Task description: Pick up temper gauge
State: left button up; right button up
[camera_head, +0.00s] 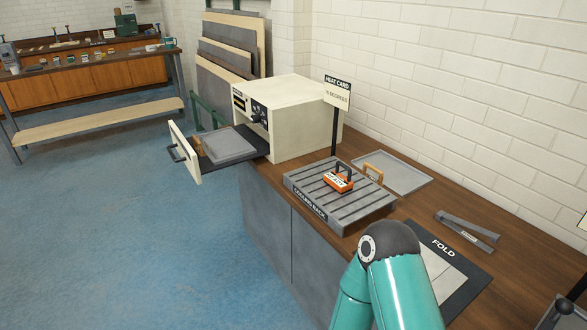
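An orange block with a dark handle and a white label (339,179) sits upright on the slatted grey cooling rack (313,205). It may be the temper gauge, but its label is too small to read. The rack stands on the brown-topped bench (460,200). One teal arm of mine rises from the bottom edge, in front of the bench. Its gripper is not visible, and neither gripper shows in this view.
The cream oven (293,115) has its drawer front (184,154) pulled out, with a grey tray (228,146) inside. A heat card sign (337,93) stands behind the rack. A flat grey tray (400,172) and dark fold mat (470,285) lie on the bench. Blue floor is clear left.

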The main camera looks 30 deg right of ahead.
aim_at(339, 182)
jog(key=z, duration=0.05)
jog(key=i, duration=0.95)
jog(key=z, duration=0.65)
